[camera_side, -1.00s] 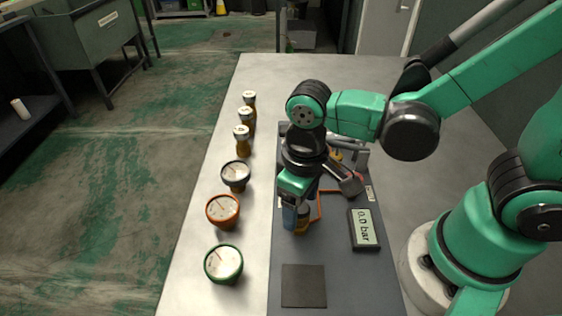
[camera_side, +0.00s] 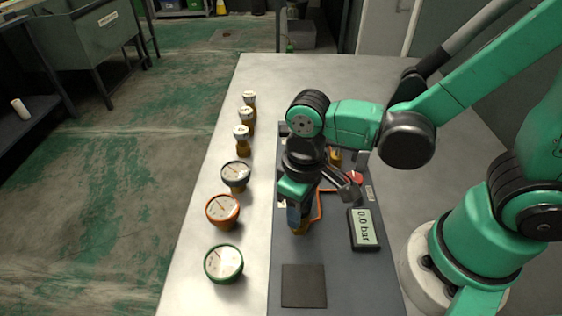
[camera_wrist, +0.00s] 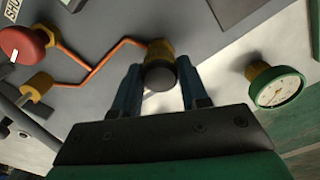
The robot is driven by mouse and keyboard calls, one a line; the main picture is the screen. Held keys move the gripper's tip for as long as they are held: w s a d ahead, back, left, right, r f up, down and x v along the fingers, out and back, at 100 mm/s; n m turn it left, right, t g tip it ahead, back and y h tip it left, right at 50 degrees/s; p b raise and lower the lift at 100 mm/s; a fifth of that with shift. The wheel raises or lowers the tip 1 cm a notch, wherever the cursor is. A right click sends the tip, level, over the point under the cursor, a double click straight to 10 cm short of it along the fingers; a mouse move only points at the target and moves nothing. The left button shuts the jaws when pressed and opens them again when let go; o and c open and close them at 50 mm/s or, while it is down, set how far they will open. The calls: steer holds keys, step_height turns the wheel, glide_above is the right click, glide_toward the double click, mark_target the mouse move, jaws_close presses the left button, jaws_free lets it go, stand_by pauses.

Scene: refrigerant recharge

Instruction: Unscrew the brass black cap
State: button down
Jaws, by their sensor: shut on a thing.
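The black cap (camera_wrist: 160,76) sits on a brass fitting (camera_wrist: 158,50) at the end of an orange pipe in the wrist view. My gripper (camera_wrist: 161,86) has its blue fingers on both sides of the cap and is shut on it. In the side view my gripper (camera_side: 295,220) points down at the brass fitting (camera_side: 300,231) on the grey panel (camera_side: 340,285). The cap is hidden there behind the fingers.
A display (camera_side: 363,229) reading 0.0 bar lies right of my gripper. Green (camera_side: 223,263), orange (camera_side: 222,210) and dark (camera_side: 236,174) gauges stand in a row on the left, with several brass pieces behind. A dark square pad (camera_side: 303,286) lies in front. A red knob (camera_wrist: 22,43) shows in the wrist view.

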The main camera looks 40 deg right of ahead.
steer(key=shift+n, duration=1.7)
steer(key=n, duration=0.3)
steer(key=shift+n, duration=0.3)
steer(key=n, duration=0.3)
steer(key=shift+n, duration=0.3)
